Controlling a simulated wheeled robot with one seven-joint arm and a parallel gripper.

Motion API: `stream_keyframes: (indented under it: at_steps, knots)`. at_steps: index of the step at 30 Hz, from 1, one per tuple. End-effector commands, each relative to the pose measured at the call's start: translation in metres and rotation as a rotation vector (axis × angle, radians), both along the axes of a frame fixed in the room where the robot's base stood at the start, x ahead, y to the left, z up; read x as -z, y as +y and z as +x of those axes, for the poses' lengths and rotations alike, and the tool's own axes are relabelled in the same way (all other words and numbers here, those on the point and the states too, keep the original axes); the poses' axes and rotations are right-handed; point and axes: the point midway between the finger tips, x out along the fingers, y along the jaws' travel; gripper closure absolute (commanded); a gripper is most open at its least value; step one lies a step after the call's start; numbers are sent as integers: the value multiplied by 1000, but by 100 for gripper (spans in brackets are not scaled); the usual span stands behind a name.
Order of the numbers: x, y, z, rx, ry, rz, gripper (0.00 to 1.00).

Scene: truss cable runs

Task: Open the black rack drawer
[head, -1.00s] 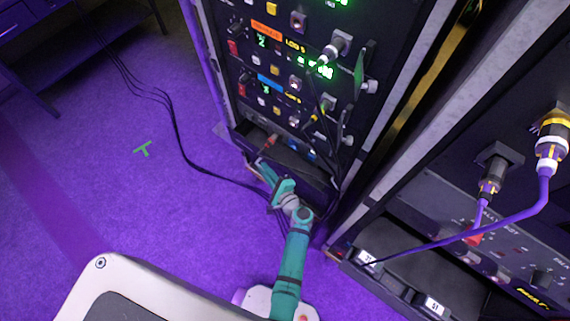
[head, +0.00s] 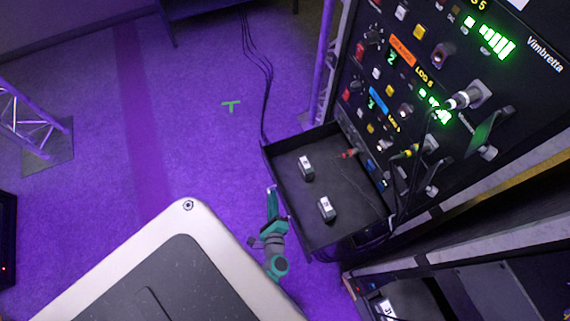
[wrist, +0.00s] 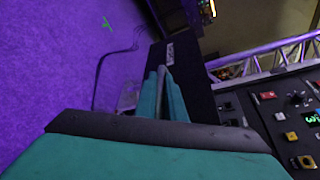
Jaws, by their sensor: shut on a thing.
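The black rack drawer (head: 345,185) stands pulled out from the bottom of the rack in the head view, its inside exposed from above. My teal gripper (head: 274,203) is at the drawer's front face. In the wrist view my fingers (wrist: 163,88) are closed around a thin bar at the black drawer front, which looks like its handle. In the head view the handle is mostly hidden by my gripper.
Two small labelled blocks (head: 306,167) (head: 326,209) lie in the drawer. The rack (head: 420,90) carries plugs, cables and lit panels above it. Thin cables (head: 262,60) run along the purple floor behind. Another rack stands at the lower right. Floor left of the drawer is clear.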

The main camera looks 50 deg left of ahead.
Motion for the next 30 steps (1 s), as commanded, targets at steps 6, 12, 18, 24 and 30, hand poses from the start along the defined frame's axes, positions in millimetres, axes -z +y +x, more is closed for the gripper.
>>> stream_keyframes:
  at_steps: [6, 12, 18, 24, 30]
  knots:
    - [0, 1, -11, 6, -3, -3, 100]
    - [0, 3, -15, 0, -3, -5, 100]
    - [0, 4, -16, -5, -1, -4, 100]
    - [1, 5, -16, -5, -1, -4, 83]
    - [0, 1, -17, 1, -1, -3, 83]
